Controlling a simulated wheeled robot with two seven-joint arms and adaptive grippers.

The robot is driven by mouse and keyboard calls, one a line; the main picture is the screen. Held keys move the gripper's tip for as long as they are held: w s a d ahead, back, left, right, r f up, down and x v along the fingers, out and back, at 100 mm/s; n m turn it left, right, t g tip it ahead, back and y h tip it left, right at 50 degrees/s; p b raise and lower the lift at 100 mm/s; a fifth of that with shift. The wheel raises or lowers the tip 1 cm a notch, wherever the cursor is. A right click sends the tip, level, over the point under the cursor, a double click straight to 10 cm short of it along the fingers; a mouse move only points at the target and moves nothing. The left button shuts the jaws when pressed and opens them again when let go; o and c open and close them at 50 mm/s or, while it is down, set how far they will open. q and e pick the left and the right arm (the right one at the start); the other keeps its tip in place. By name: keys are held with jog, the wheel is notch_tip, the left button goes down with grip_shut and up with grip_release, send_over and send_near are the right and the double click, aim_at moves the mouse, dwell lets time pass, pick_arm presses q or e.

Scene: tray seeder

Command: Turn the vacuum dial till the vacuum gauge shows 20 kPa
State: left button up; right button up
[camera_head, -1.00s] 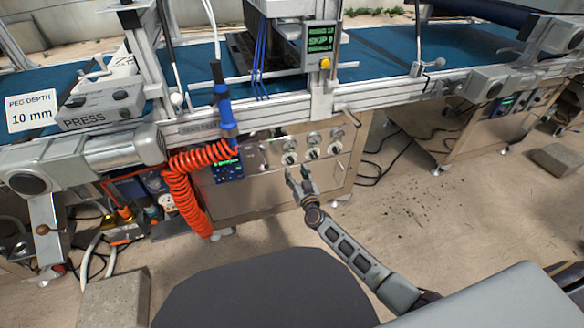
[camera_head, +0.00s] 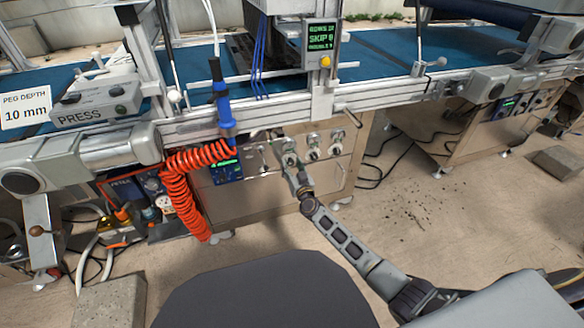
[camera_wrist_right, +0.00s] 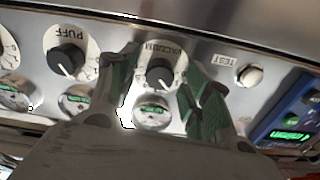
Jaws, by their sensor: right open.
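The vacuum dial (camera_wrist_right: 160,76) is a black knob on a round white plate marked VACUUM, seen upside down in the right wrist view. In the head view the dial (camera_head: 289,158) is partly covered by my gripper. A small round gauge (camera_wrist_right: 152,113) sits beside the dial plate; its reading is too small to make out. My right gripper (camera_wrist_right: 159,82) is open, with its green-padded fingers on either side of the dial. I cannot tell whether they touch it. In the head view my right gripper (camera_head: 296,175) is at the panel. My left gripper is not in view.
A PUFF dial (camera_wrist_right: 68,60) with its own gauge is on one side, a white TEST button (camera_wrist_right: 250,75) on the other. A blue display unit (camera_head: 226,170) and a coiled orange hose (camera_head: 183,200) are left of my arm. The conveyor frame overhangs the panel.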

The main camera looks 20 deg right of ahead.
jog(key=c, duration=1)
jog(key=shift+c, duration=0.2)
jog(key=shift+m, duration=4.3)
jog(key=shift+f, duration=0.1)
